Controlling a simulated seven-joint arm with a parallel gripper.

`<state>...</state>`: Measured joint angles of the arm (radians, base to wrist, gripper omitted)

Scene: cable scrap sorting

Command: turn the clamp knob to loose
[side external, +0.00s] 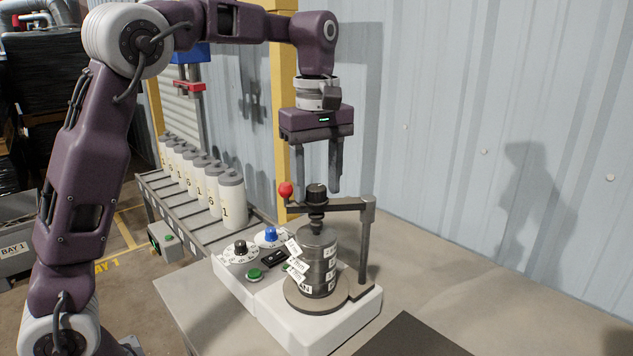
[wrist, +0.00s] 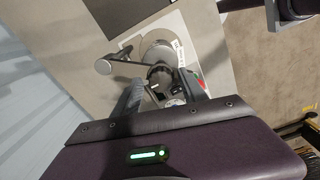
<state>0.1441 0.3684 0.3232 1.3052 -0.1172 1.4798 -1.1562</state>
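My gripper (side external: 317,195) points down, open, with one finger to each side of the knob in the side view. In the wrist view the knob (wrist: 160,76) shows between and just beyond the fingertips (wrist: 160,84). I cannot tell whether either finger touches it. Any loose or tight marking on the knob is not readable.
A red ball (side external: 285,189) sticks out left of the knob. Several white canisters (side external: 232,202) stand behind. A dark mat (side external: 412,338) lies in front.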

